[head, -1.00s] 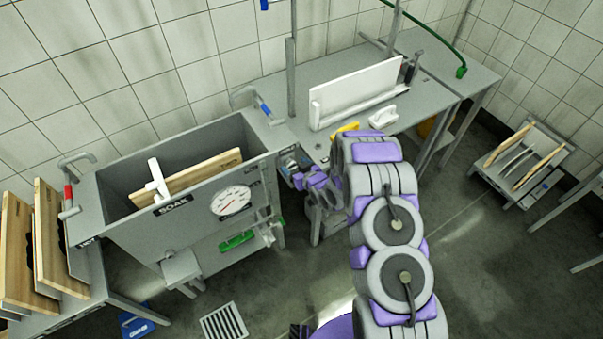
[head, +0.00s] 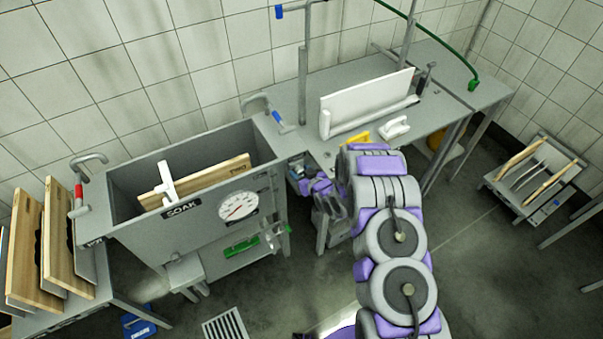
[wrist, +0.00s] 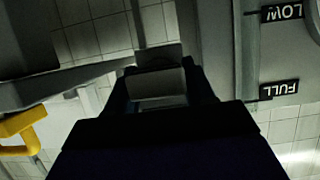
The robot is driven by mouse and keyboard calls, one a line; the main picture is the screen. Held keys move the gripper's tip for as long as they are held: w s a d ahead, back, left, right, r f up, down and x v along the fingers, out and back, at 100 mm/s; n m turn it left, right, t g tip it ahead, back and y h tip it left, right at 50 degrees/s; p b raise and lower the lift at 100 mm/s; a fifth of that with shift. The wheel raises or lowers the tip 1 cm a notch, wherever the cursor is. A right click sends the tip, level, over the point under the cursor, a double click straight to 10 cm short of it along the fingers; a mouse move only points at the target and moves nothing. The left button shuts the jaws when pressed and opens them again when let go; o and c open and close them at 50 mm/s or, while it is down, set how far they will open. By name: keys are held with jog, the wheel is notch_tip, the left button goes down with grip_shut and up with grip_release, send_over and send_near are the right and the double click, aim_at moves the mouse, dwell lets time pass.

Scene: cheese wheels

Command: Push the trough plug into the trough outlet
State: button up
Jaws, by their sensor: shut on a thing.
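The grey soak trough (head: 212,225) stands left of centre in the head view. My gripper (head: 312,187) is low beside its right end, below the table's front edge. In the wrist view my gripper (wrist: 157,80) is shut on a pale grey block (wrist: 156,83), which appears to be the trough plug. The trough's side with the upside-down LOW and FULL labels (wrist: 282,90) is to the right of the fingers in that view. I cannot make out the trough outlet; the gap between the held block and the trough cannot be judged.
A grey table (head: 300,98) with a white board (head: 366,102) stands right of the trough, close to my arm. A wooden board (head: 205,176) leans in the trough. A yellow part (wrist: 20,125) shows at the wrist view's left. Floor at right front is open.

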jog(key=shift+c, duration=1.2)
jog(key=shift+s, duration=0.2)
jog(key=shift+s+d, duration=0.45)
jog(key=shift+s, duration=0.05)
jog(key=shift+s+d+p, duration=0.3)
jog(key=shift+s+d, duration=0.25)
jog(key=shift+s, duration=0.25)
jog(key=shift+s+d, duration=0.2)
jog(key=shift+s, duration=0.1)
jog(key=shift+s+d, duration=0.15)
jog(key=shift+s, duration=0.1)
jog(key=shift+c, duration=0.5)
jog(key=shift+s+d, duration=0.45)
jog(key=shift+s, duration=0.15)
jog(key=shift+s+d, duration=0.4)
jog(key=shift+s, duration=0.2)
